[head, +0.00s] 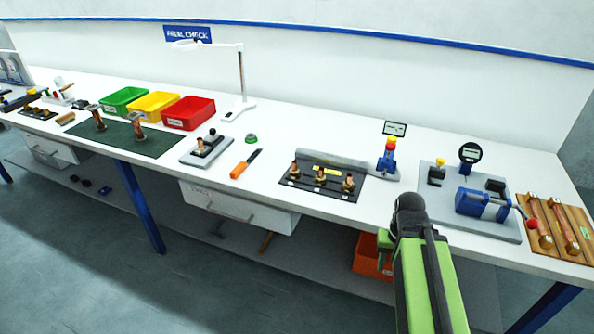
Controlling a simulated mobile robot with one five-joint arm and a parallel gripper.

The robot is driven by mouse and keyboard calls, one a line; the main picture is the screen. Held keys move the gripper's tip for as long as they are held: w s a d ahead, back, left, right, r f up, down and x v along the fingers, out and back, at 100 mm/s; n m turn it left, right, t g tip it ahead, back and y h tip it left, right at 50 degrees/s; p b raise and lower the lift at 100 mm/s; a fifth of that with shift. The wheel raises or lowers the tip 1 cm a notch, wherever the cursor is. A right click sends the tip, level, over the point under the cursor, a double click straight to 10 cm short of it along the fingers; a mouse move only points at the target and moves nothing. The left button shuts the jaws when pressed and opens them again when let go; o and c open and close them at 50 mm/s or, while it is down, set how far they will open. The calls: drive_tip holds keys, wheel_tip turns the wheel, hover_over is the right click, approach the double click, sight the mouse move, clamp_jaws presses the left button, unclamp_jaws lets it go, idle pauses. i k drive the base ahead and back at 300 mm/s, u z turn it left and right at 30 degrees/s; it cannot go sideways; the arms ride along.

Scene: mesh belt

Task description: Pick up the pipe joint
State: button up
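Several copper pipe joints are in view in the head view, and I cannot tell which one the task means. Three stand upright on a black plate: a left one (294,168), a middle one (320,176) and a right one (348,182). Another pipe joint (201,145) is on a small grey fixture. Two larger copper pieces (98,119) (137,126) stand on a dark green mat. My green and black arm rises at the lower right. Its dark end, my gripper (410,207), is right of the black plate, apart from it; its fingers cannot be made out.
The long white bench (330,226) holds green (122,99), yellow (154,105) and red (188,113) bins. An orange-handled tool (245,165) lies left of the black plate (318,191). A blue clamp gauge (482,204) and a wooden board (560,225) are right of my arm.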

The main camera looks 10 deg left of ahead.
sight(295, 173)
drive_tip(key=z, duration=0.25)
drive_tip(key=k, duration=0.35)
drive_tip(key=u, duration=1.4)
drive_tip(key=i, duration=1.5)
drive_tip(key=u, duration=0.9)
